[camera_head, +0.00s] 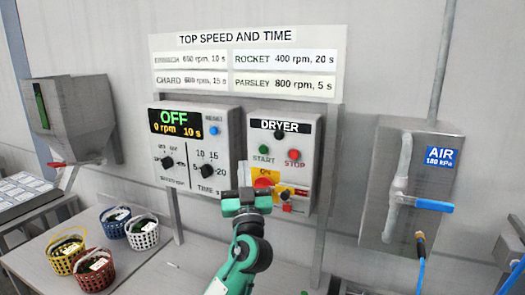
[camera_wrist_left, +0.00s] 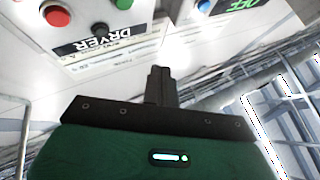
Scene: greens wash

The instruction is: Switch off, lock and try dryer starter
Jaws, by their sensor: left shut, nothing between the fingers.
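The dryer starter (camera_head: 309,152) is a grey box on the panel, labelled DRYER, with a green START button (camera_head: 264,149) and a red STOP button (camera_head: 294,154). Both buttons also show in the wrist view, the red one (camera_wrist_left: 57,16) at upper left. Below them is a red switch knob (camera_head: 264,182) on a yellow plate marked ON; its exact position is unclear. Small yellow and red items (camera_head: 287,207) sit beside it, too small to identify. My left gripper (camera_head: 246,194) is shut and empty, in front of the box's lower left; contact cannot be told. My right gripper is out of view.
A speed and time controller (camera_head: 188,187) reading OFF, 0 rpm, 10 s stands left of the starter. An air box (camera_head: 410,215) with a blue-handled valve is at right. Several baskets (camera_head: 145,234) stand on the table at lower left. A grey hopper (camera_head: 75,115) is farther left.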

